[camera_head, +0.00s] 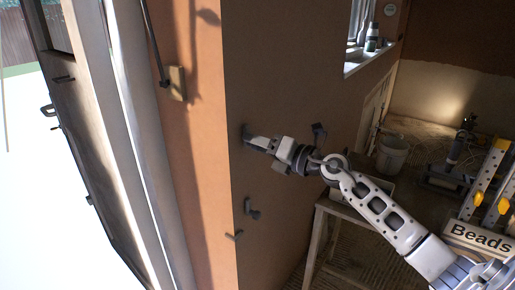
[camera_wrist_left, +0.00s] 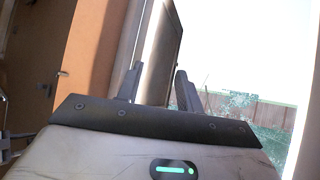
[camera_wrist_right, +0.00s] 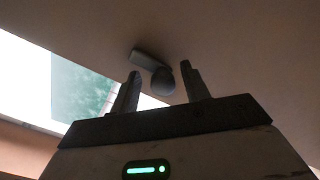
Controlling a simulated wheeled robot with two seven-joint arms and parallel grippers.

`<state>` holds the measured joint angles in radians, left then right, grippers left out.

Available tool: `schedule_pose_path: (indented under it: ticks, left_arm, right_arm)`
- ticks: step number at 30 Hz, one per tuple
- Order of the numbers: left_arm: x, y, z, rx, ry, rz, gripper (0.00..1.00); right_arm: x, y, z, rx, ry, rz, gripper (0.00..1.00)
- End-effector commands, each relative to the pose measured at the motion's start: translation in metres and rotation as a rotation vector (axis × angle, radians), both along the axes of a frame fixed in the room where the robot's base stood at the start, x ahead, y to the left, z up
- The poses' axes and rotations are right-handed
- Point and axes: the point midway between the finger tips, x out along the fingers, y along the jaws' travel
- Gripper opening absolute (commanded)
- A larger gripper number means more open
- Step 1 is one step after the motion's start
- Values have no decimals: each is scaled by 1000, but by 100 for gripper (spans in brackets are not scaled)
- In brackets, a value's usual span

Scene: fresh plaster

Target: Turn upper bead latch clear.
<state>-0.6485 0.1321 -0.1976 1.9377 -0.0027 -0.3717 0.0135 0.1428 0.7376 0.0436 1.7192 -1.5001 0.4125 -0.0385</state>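My right gripper (camera_head: 250,138) reaches in from the right to the brown wall near its corner edge. A dark upper latch (camera_head: 246,130) sits at its fingertips, partly hidden. In the right wrist view the fingers (camera_wrist_right: 160,74) are open, and the latch's bar and round knob (camera_wrist_right: 162,82) show between and beyond them. I cannot tell whether they touch. A similar dark latch (camera_head: 252,209) is lower on the same wall, with a small dark piece (camera_head: 235,235) below it. My left gripper (camera_wrist_left: 158,88) is open and empty in the left wrist view; the head view does not show it.
A wooden bench (camera_head: 345,212) stands below my right arm. A window sill (camera_head: 368,60) holds bottles. An open frame and bright outdoors lie at left.

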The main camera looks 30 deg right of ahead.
Motion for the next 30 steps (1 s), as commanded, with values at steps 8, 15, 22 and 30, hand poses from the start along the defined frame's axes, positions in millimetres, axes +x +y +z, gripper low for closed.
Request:
schedule_pose_path:
  ticks: [8,15,22,30]
  left_arm:
    - [-1,-1,0,-1,2,-2,36]
    - [-1,-1,-5,-1,4,-2,36]
    - [1,-2,-13,-4,0,-3,36]
    - [4,-6,-17,-13,-13,-11,36]
  right_arm:
    - [0,1,-3,-2,6,4,46]
    - [-13,-4,-7,-5,9,4,46]
    - [-53,-19,-9,-7,12,6,46]
    - [-106,-41,-9,-2,11,2,46]
